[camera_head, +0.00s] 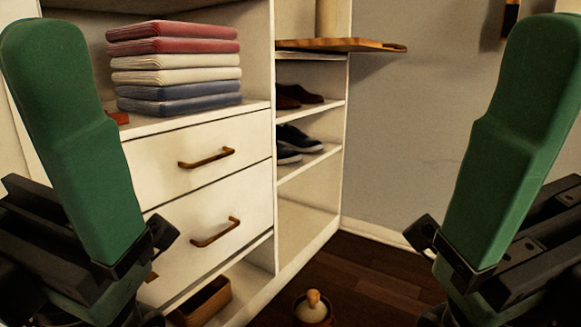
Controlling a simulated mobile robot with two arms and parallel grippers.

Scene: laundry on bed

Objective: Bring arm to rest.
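Parts of my two arms show, one along the left edge and one along the right edge. Each has a long green link standing upright and leaning outward, with black fittings at its lower end. Neither green link touches the shelf unit or the laundry in this picture. A neat stack of folded cloths (175,68), red on top, cream in the middle and blue below, lies on the white cabinet top behind the left arm.
The white cabinet has an upper drawer (235,150) and a lower drawer (180,237), both closed. Shoes (301,140) sit on side shelves. A wooden board (340,45) juts out above them. A brown box (204,302) lies low. A round knobbed object (313,308) stands on the dark floor (375,275).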

